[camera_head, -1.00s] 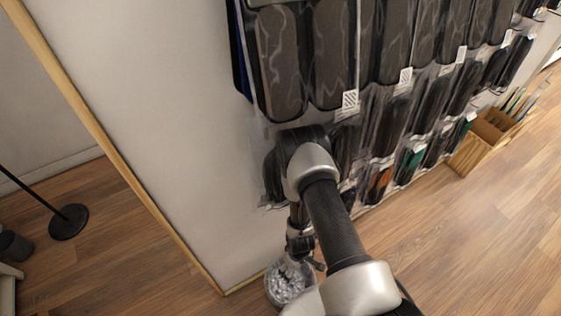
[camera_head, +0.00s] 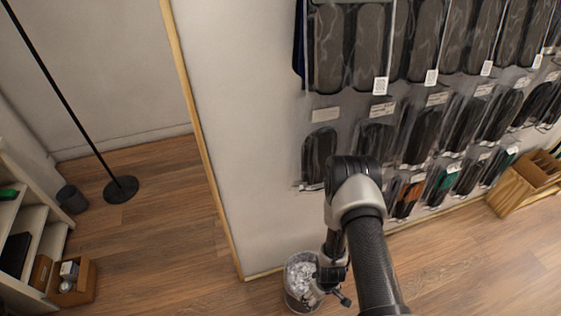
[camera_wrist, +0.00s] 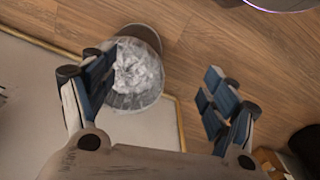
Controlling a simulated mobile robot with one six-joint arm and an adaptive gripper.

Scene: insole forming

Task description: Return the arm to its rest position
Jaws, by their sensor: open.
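My arm hangs in front of the wall display in the head view, bent at the elbow, with my gripper (camera_head: 335,287) low down beside a bin (camera_head: 291,290) of crumpled white material. In the wrist view my gripper (camera_wrist: 158,82) has its two blue-padded fingers spread wide, with nothing between them but floor and part of the bin (camera_wrist: 152,35). The bin stands on the floor beyond the fingers. In the head view the fingers are small and partly hidden by my wrist.
Packaged insoles (camera_head: 348,48) hang in rows on the wall close behind my arm. A wooden box (camera_head: 512,200) stands at the right. Open wood floor lies at right.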

